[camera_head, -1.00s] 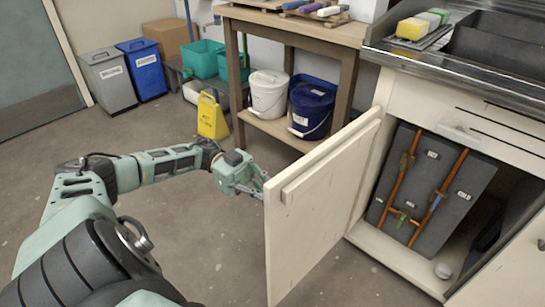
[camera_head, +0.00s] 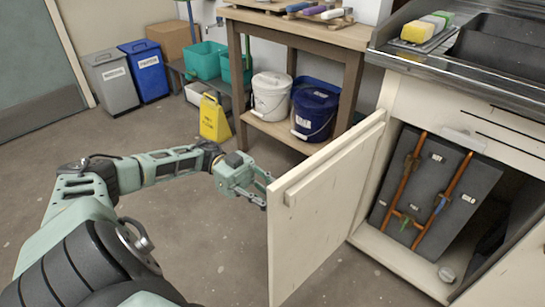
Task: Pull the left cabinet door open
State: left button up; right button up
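The left cabinet door (camera_head: 322,213) is cream and stands swung wide open from the cabinet (camera_head: 405,266), its edge pointing toward me. My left gripper (camera_head: 265,190) is beside the door's free edge, on the door's left side. Its fingertips are at or very near the edge; the view does not show whether they touch it. The fingers look apart, with nothing seen between them. My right gripper is not in view.
Inside the cabinet is a dark panel (camera_head: 440,170) with copper pipes. A sink counter (camera_head: 450,75) is above. A wooden shelf (camera_head: 300,32) holds a white bucket (camera_head: 271,96) and a blue bucket (camera_head: 314,110). A yellow floor sign (camera_head: 213,118) stands behind my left arm. Open floor lies left.

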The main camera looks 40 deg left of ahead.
pick_arm(q)
jog(key=a, duration=0.7)
jog(key=shift+a+f, duration=0.15)
jog(key=shift+a, duration=0.05)
jog(key=shift+s, duration=0.1)
